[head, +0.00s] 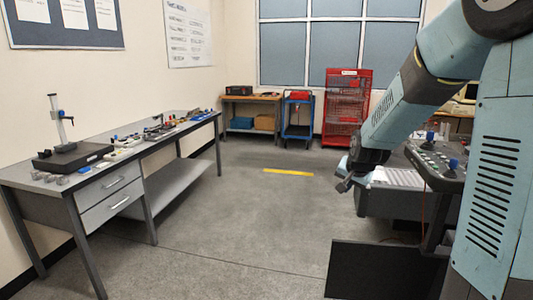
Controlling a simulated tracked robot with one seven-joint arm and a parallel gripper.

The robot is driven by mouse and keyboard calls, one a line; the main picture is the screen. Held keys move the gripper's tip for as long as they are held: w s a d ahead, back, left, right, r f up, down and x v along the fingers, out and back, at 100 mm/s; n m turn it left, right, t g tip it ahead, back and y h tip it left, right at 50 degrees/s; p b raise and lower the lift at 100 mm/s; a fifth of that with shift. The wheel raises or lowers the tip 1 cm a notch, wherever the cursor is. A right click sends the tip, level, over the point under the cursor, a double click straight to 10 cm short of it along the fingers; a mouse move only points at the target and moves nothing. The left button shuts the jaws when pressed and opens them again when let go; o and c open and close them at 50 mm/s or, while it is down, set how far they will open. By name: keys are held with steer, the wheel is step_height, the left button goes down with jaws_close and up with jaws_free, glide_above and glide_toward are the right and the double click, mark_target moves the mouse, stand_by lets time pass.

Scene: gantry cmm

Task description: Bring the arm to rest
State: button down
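My arm shows in the head view as light blue links coming in from the upper right and sloping down to the left. My gripper (346,182) hangs at the arm's lower end, dark and small, in front of the grey machine at the right. It is too small and dark to tell whether its fingers are open or shut. I see nothing hanging from it.
A long grey workbench (35,188) with drawers, a stand and small tools runs along the left wall. A red wire cage (346,108), a blue cart (298,117) and a wooden table (250,98) stand at the back. The middle floor (250,220) is clear, with a yellow strip (288,172).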

steer(key=s+r+n, duration=0.3)
steer(key=s+r, duration=0.3)
steer(key=s, duration=0.9)
steer(key=s+a+r+n+g, duration=0.1)
steer(key=s+r+n, duration=0.2)
steer(key=s, duration=1.3)
step_height(320, 180, up, 3)
steer(key=shift+s+a+r, duration=0.15)
steer(key=shift+a+r, duration=0.05)
steer(key=shift+a, duration=0.05)
steer(key=shift+a, duration=0.1)
